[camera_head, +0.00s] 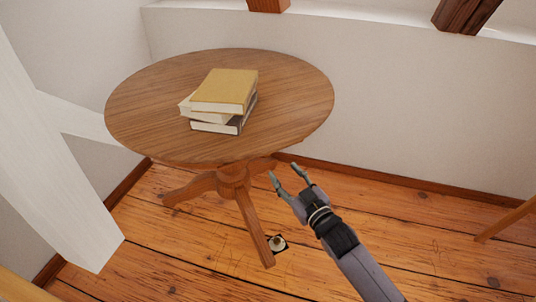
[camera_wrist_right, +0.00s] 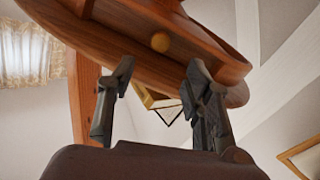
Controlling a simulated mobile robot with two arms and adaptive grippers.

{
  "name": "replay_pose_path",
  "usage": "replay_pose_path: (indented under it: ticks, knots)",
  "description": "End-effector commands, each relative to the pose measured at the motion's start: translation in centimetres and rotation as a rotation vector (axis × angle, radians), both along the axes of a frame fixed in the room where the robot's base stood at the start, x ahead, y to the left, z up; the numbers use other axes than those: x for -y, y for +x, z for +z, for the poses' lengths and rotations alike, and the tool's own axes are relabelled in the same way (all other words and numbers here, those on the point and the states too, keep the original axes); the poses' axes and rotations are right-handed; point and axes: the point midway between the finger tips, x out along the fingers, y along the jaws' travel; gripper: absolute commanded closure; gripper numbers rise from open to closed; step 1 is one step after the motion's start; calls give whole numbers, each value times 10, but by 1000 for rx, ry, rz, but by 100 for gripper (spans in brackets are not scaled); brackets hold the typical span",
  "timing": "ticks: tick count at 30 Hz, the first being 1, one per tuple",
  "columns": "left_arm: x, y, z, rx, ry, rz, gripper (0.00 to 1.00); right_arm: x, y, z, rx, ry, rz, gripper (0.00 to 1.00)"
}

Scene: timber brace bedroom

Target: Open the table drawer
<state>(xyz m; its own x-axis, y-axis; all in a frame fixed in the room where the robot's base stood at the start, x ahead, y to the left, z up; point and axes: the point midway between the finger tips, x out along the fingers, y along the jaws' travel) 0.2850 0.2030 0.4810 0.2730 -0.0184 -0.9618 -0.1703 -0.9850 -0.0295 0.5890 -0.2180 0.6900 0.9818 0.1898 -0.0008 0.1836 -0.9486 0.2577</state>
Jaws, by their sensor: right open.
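The round wooden table (camera_head: 290,100) stands on a pedestal with splayed legs at the left centre of the head view. In the wrist view its rounded wooden edge (camera_wrist_right: 95,45) crosses the top, tilted. A round yellowish knob (camera_wrist_right: 160,42) sits on a brown wooden face there, taken as the drawer front (camera_wrist_right: 125,18); whether the drawer is shut is unclear. My right gripper (camera_head: 283,172) is open and empty, below and right of the tabletop's near edge. In the wrist view, the knob appears beyond and above the gap between its fingers (camera_wrist_right: 160,72). My left gripper is out of view.
Stacked books (camera_head: 224,92) lie on the tabletop. A white slanted beam (camera_head: 60,160) stands left of the table. A small round object on a dark square (camera_head: 277,243) lies on the floor by a table leg. The plank floor (camera_head: 430,240) at right is mostly clear.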

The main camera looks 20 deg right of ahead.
Motion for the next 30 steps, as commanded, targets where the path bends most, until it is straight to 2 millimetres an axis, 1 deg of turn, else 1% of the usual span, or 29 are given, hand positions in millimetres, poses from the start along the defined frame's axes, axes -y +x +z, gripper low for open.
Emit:
replay_pose_path:
  ticks: [1, 9, 12, 15, 21, 28, 29, 30]
  knots:
    - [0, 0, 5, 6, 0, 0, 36, -2, 12, -1, 2, 0, 0, 54]
    - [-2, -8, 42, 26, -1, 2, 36, -13, 69, -1, 2, 0, 0, 54]
    - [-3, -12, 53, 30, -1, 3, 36, -17, 85, -1, 2, -2, 1, 54]
    - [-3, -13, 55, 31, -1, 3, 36, -19, 96, -1, 1, -1, 0, 54]
    - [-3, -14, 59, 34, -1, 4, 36, -21, 107, 0, 1, -1, 1, 54]
    - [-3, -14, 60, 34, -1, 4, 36, -21, 107, 0, 1, 0, 1, 54]
    - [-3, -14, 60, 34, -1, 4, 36, -21, 107, 0, 1, 0, 1, 55]
    - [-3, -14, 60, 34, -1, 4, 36, -21, 107, 0, 1, 0, 1, 58]
